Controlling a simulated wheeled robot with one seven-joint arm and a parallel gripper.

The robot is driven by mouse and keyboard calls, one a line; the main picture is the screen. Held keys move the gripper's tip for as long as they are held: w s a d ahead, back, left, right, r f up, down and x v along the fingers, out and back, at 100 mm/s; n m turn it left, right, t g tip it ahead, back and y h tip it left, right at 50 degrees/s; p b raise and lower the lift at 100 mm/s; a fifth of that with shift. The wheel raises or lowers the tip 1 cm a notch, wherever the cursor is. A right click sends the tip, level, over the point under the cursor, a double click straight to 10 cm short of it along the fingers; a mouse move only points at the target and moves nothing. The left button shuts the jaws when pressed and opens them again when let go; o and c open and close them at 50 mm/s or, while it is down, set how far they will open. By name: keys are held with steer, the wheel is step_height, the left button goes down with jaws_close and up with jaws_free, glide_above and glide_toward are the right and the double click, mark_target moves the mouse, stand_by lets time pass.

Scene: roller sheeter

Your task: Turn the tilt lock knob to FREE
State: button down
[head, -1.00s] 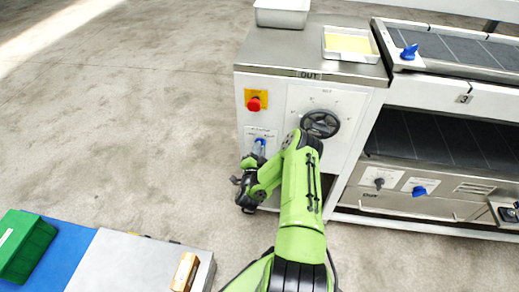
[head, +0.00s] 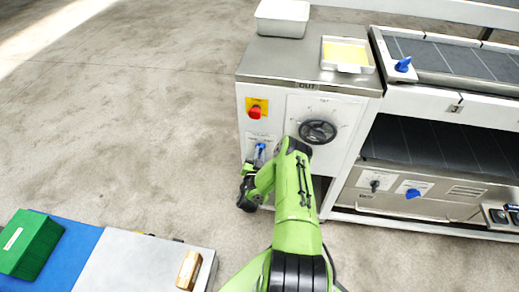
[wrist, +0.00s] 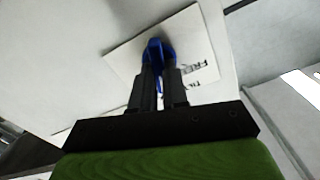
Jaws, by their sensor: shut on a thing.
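The tilt lock knob is a blue knob (wrist: 158,50) on a white label plate (wrist: 125,58) in the wrist view. Printed letters beside it are partly hidden; "FRE" can be read. In the head view the blue knob (head: 260,147) shows on the front panel, below the red button. My gripper (wrist: 158,68) is shut on the blue knob, with one dark finger on each side of it. The knob's exact pointing direction is hard to tell.
A red button on a yellow plate (head: 255,110) sits above the knob. A black handwheel (head: 318,132) is to its right. Another blue knob (head: 412,193) is on the lower right panel. Open floor lies left.

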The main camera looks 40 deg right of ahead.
steer(key=n+p, duration=0.4)
steer(key=n, duration=0.2)
steer(key=n+p, duration=0.4)
steer(key=n, duration=0.2)
steer(key=shift+w+a, duration=0.2)
steer(key=shift+n, duration=0.4)
steer(key=c, duration=1.1)
jaws_free()
steer(key=shift+c, duration=0.2)
steer(key=shift+f, duration=0.1)
